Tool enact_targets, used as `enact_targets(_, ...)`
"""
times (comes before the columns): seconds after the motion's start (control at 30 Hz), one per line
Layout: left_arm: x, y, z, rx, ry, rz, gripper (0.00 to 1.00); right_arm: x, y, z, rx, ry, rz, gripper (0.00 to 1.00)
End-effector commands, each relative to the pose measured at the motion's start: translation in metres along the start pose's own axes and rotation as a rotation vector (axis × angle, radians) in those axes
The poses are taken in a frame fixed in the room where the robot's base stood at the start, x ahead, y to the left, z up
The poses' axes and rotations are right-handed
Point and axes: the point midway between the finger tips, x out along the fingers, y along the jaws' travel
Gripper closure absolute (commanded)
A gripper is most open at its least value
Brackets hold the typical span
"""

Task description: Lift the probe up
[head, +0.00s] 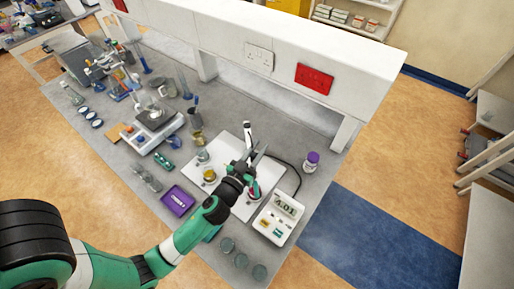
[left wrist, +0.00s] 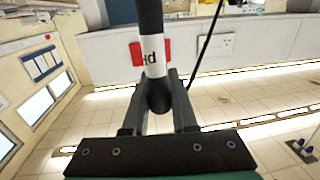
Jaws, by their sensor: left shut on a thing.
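The probe is a dark rod with a white band marked "pH" and shows large in the left wrist view (left wrist: 152,52). It passes between the two dark fingers of my left gripper (left wrist: 160,95), which is shut on it. In the head view the probe (head: 248,133) stands up beyond my left gripper (head: 252,160), over the white mat on the bench. A dark cable runs from it towards the meter. The probe's lower end is hidden by the gripper, so I cannot tell what it touches. My right gripper is in neither view.
A white meter (head: 278,220) reading 4.01 stands right of the gripper. Small beakers, one with yellow liquid (head: 209,174), sit on the white mat (head: 229,147). A purple tray (head: 178,200) and a purple-capped bottle (head: 311,161) are nearby. A raised white shelf (head: 230,35) runs behind.

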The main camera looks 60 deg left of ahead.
Motion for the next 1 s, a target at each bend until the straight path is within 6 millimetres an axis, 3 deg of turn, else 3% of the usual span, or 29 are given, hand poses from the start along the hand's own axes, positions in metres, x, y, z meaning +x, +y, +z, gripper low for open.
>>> enact_targets(0.07,0.001,0.002,-0.008,-0.001,0.018,0.007,1.00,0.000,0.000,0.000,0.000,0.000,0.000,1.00)
enact_targets(0.1,0.001,0.002,-0.008,-0.001,0.019,0.008,0.73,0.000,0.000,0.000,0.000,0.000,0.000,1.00)
enact_targets(0.27,0.001,0.002,-0.007,-0.001,0.016,0.006,0.44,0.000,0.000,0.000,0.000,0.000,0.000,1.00)
enact_targets(0.67,-0.008,0.002,-0.002,0.000,0.009,0.006,0.44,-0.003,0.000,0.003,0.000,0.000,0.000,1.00)
enact_targets(1.0,-0.083,0.003,0.003,0.001,0.011,0.012,0.44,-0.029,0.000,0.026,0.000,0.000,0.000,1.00)
